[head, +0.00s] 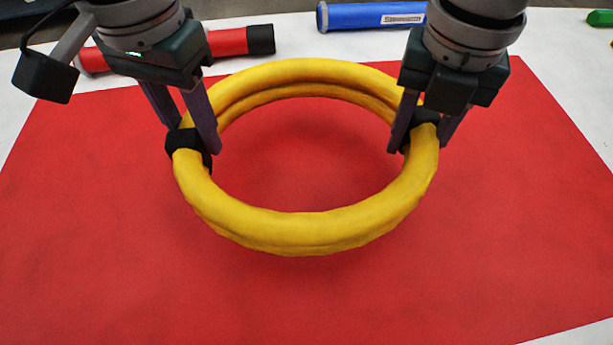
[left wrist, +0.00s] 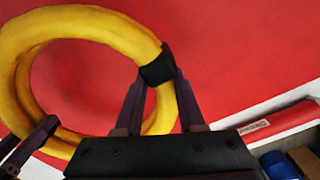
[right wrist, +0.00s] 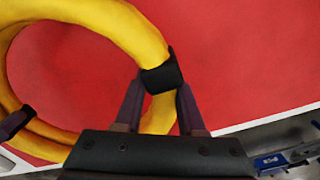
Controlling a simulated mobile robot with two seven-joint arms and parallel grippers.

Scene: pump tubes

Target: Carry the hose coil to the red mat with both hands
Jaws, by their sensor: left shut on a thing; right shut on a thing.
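The yellow hose coil (head: 310,227) is a ring with a black band on each side. It is over the red mat (head: 90,240), with a soft shadow under it; I cannot tell for sure whether it touches the mat. My left gripper (head: 193,145) is shut on the coil at its left black band (head: 180,143), also seen in the left wrist view (left wrist: 157,70). My right gripper (head: 420,145) is shut on the coil at its right black band (head: 427,117), also seen in the right wrist view (right wrist: 162,76). The coil looks about level.
A red tube (head: 228,42) with black ends lies behind the mat at the back left. A blue tube (head: 350,16) lies at the back middle. A green piece (head: 600,18) is at the far right. The mat around the coil is clear.

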